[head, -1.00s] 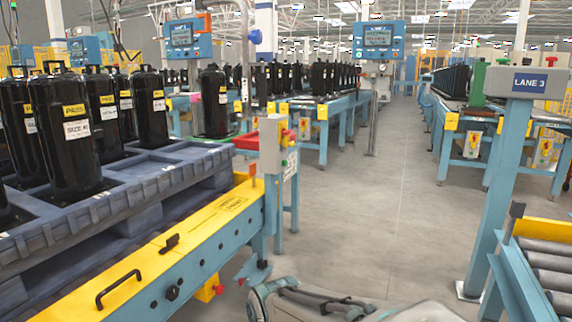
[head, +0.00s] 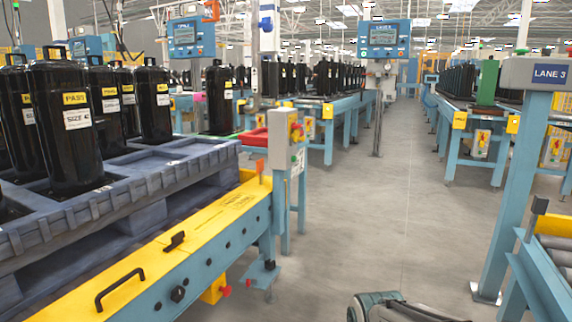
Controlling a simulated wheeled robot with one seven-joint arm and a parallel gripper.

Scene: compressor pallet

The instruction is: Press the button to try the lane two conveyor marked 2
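A grey control box (head: 283,138) stands on a blue post at the end of the yellow and blue conveyor frame (head: 205,222). Its right face carries a red and yellow button (head: 297,131), with a small green one below. A sign reading LANE 3 (head: 550,74) is on a blue post at the right. I cannot make out a conveyor marked 2. Two blue screen panels stand farther back, one at the left (head: 191,38) and one at the centre (head: 384,38); their text is too small to read surely.
Black cylinders labelled PASS (head: 68,130) stand on a grey pallet (head: 140,180) at the left. Roller conveyor (head: 555,255) lies at the lower right. A clear concrete aisle (head: 385,200) runs between them. A red button (head: 225,291) sits low under the left frame.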

